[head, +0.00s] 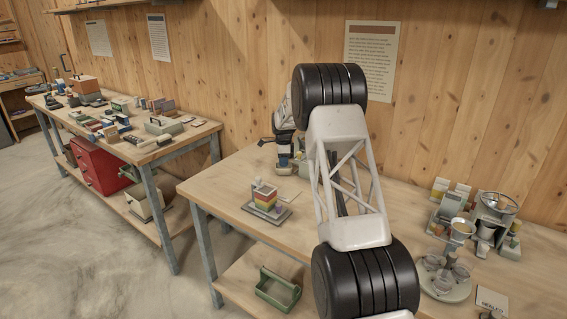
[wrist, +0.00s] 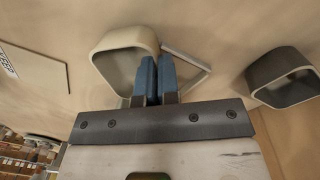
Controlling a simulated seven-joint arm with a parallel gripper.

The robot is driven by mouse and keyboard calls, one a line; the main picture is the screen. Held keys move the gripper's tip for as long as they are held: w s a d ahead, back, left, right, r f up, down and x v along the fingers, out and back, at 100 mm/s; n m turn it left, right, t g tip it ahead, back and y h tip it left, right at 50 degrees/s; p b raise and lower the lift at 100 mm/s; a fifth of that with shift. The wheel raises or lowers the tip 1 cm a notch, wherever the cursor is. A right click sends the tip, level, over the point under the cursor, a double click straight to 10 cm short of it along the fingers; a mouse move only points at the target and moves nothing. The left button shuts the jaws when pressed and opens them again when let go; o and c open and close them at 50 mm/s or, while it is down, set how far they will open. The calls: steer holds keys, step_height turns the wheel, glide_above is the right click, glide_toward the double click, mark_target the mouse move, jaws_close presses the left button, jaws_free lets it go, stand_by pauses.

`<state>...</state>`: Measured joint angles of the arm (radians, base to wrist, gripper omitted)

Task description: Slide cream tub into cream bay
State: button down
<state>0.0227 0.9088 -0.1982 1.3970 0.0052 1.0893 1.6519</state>
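In the wrist view, my gripper (wrist: 157,75) has its two blue fingertips close together, with only a thin dark line between them. The cream tub (wrist: 99,62), a hollow vessel with a rounded rim, is just to their left. The fingers overlap its right side in the picture; whether they touch it I cannot tell. A pale angular frame (wrist: 207,72), which looks like the cream bay, lies just right of the fingers and is partly hidden by them. In the head view, my gripper (head: 284,163) is low over the table, partly behind my arm.
A dark grey hollow vessel (wrist: 256,86) stands to the right in the wrist view. In the head view, a tray with coloured blocks (head: 266,203) is at the table's left. A round stand with cups (head: 445,280) and a mixer-like device (head: 496,222) are at the right.

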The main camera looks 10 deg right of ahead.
steer(key=shift+w+d, duration=0.1)
steer(key=shift+w+d, duration=0.45)
steer(key=shift+d, duration=0.25)
steer(key=shift+w+d, duration=0.45)
steer(key=shift+d, duration=0.2)
steer(key=c, duration=1.8)
jaws_free()
steer(key=shift+w+d+f, duration=0.1)
steer(key=shift+w+d, duration=0.05)
steer(key=shift+d, duration=0.2)
steer(key=o, duration=0.7)
steer(key=shift+f, duration=0.1)
steer(key=o, duration=0.3)
steer(key=shift+a+r, duration=0.1)
steer(key=shift+r, duration=0.2)
step_height(320, 180, up, 8)
steer(key=shift+w+f, duration=0.2)
steer(key=shift+f, duration=0.05)
